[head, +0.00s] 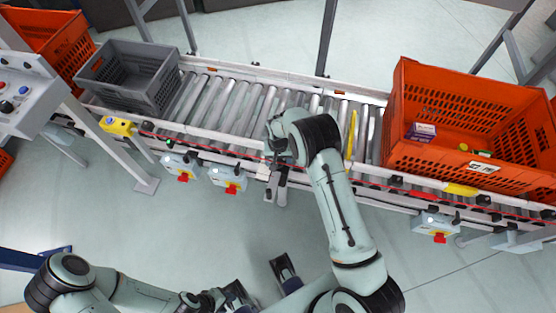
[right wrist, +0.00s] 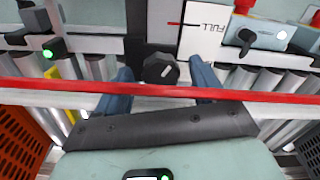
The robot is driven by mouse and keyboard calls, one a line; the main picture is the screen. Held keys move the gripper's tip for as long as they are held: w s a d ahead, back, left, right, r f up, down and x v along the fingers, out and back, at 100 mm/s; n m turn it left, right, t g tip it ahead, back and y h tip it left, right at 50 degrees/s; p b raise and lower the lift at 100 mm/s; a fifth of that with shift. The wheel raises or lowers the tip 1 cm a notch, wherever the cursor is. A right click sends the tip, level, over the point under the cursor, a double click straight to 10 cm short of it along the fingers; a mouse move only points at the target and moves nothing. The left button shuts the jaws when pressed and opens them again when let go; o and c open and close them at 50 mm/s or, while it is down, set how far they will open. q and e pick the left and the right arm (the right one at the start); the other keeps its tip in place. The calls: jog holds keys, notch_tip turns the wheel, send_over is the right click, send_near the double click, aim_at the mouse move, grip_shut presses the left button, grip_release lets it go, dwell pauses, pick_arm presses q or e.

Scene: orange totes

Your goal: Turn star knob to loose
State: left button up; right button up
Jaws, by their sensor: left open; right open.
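The dark star knob (right wrist: 161,69) with a short white mark sits on the conveyor's side, beside a white label reading FULL (right wrist: 206,28). In the right wrist view it lies between the spread fingers of my right gripper (right wrist: 163,78), with a gap visible on both sides. My right gripper also shows in the head view (head: 275,188), at the near rail of the conveyor; there I cannot make out the knob. My left gripper (head: 261,284) is open and empty, low over the floor at the bottom of the head view.
A red cord (right wrist: 160,91) runs along the conveyor's front, across my right gripper in the wrist view. A grey tote (head: 128,78) and a large orange tote (head: 480,115) with small items stand on the rollers. Grey boxes with red knobs (head: 228,182) hang below the rail.

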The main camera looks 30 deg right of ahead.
jog(key=shift+c, duration=0.4)
jog(key=c, duration=1)
